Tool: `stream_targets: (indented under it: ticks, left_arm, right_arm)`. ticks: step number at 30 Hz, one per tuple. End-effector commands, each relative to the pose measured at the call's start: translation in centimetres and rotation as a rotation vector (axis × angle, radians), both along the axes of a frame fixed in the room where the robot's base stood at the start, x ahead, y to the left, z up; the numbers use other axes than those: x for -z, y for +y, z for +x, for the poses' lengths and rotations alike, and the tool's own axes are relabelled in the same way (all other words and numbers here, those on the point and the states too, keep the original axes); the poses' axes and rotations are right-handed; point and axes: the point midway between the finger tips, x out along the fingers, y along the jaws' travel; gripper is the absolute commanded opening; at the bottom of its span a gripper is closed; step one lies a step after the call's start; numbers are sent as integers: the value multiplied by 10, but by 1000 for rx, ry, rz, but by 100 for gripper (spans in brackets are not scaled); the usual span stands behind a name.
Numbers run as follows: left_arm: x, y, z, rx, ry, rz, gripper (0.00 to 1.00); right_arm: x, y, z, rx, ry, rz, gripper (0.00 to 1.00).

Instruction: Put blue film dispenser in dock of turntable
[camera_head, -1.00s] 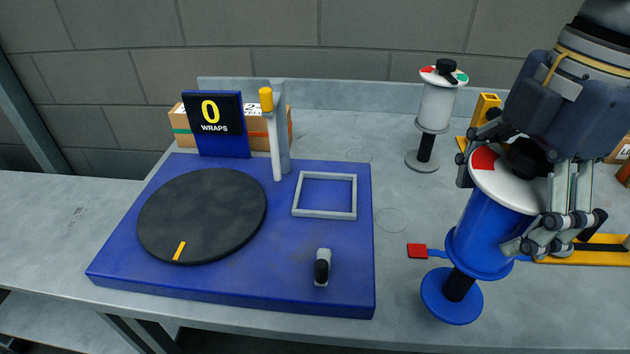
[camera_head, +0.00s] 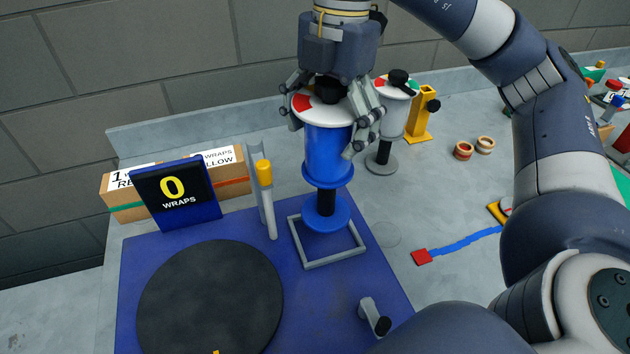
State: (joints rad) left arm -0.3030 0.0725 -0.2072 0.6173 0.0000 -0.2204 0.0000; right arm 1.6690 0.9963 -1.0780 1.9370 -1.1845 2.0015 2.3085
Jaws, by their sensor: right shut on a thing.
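The blue film dispenser (camera_head: 327,155) is upright in my right gripper (camera_head: 329,108), which is shut on its top around the black knob and the red and white disc. Its blue round base (camera_head: 327,215) shows over the back part of the square grey dock frame (camera_head: 333,259). I cannot tell whether the base touches the dock. The dock lies on the blue turntable platform (camera_head: 300,320), right of the black round turntable plate (camera_head: 210,300). My left gripper is not in view.
A white post with a yellow top (camera_head: 265,185) stands just left of the dock. A wraps display (camera_head: 177,195) stands before a cardboard box (camera_head: 240,170). A white film dispenser (camera_head: 396,112) stands close behind on the right. A small black-ended handle (camera_head: 374,317) is at the platform's front.

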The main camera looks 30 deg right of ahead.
Motion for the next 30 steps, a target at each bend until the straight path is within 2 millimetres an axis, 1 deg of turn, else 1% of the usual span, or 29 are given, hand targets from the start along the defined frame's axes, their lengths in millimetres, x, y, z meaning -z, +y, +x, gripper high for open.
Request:
stream_targets:
  ticks: [1,3,8,15,18,24,28,29,30]
  left_arm:
    - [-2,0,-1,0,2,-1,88]
    - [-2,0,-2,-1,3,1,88]
    - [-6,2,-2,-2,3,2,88]
    - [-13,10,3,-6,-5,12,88]
    - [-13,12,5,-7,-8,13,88]
    - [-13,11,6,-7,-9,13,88]
    - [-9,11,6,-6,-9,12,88]
    - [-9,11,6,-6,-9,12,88]
    - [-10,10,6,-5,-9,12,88]
  right_arm:
    - [10,-1,-1,2,5,-2,40]
    - [20,0,-1,1,3,-1,40]
    - [32,0,0,2,1,0,40]
    - [63,0,0,3,1,0,40]
    - [68,0,0,2,-1,-1,40]
    - [68,0,0,1,-2,0,40]
    - [72,0,0,2,-1,0,40]
    - [73,0,0,2,0,-1,82]
    - [71,0,0,2,0,-1,91]
